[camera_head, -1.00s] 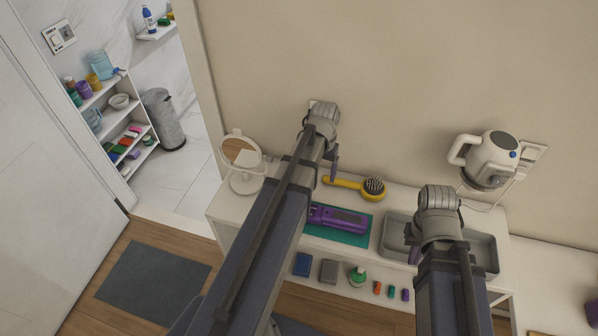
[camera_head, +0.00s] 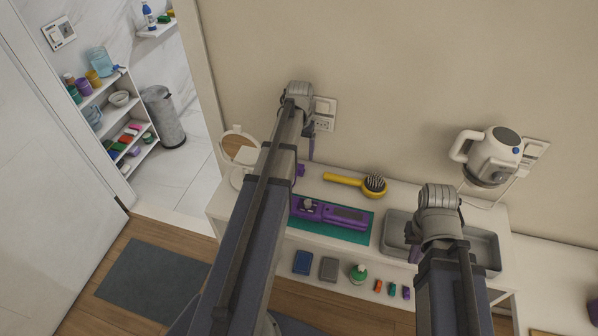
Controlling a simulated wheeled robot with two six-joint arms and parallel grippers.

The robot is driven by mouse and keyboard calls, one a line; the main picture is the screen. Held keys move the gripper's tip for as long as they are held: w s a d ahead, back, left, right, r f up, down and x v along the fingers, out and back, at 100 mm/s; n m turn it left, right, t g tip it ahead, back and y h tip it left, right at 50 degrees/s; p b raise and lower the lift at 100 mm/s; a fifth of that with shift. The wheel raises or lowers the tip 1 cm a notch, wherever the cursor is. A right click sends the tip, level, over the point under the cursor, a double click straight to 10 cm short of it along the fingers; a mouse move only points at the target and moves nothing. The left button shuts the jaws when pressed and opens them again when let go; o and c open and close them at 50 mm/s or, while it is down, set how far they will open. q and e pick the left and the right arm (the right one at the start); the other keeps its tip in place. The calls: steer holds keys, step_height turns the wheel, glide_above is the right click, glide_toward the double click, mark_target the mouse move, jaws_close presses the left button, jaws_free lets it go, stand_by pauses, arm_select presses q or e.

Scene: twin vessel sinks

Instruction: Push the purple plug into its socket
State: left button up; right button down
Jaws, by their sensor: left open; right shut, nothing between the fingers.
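A small purple piece (camera_head: 301,170), which looks like the plug, shows at the right edge of my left arm and is partly hidden by it. A white wall socket plate (camera_head: 326,113) is on the wall just right of my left wrist. My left gripper (camera_head: 310,155) hangs down in front of the wall, above and close to the purple piece; only one finger shows clearly. It is open, and I cannot see whether it touches the piece. My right gripper (camera_head: 415,254) is shut and empty over the grey tray's left part, mostly hidden by its own wrist.
A purple appliance (camera_head: 330,213) lies on a teal mat (camera_head: 358,237). A yellow hairbrush (camera_head: 345,182) lies behind it, and a round mirror (camera_head: 238,146) stands left. The grey tray (camera_head: 484,262) is at right. A white kettle-like appliance (camera_head: 487,158) is by another wall socket (camera_head: 536,150).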

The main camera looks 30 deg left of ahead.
mark_target(299, 166)
arm_select(q)
steer(key=shift+f+b, duration=0.4)
steer(key=shift+f, duration=0.4)
arm_select(e)
steer(key=shift+f, duration=0.8)
arm_select(q)
steer(key=f+b, duration=0.5)
steer(key=shift+s+d+f, duration=0.1)
steer(key=shift+s+f, duration=0.1)
steer(key=shift+s, duration=0.15)
arm_select(e)
step_height(299, 166, down, 5)
steer(key=shift+f, duration=0.2)
arm_select(q)
steer(key=shift+r, duration=0.15)
arm_select(e)
steer(key=shift+r, duration=0.1)
arm_select(q)
jaws_close()
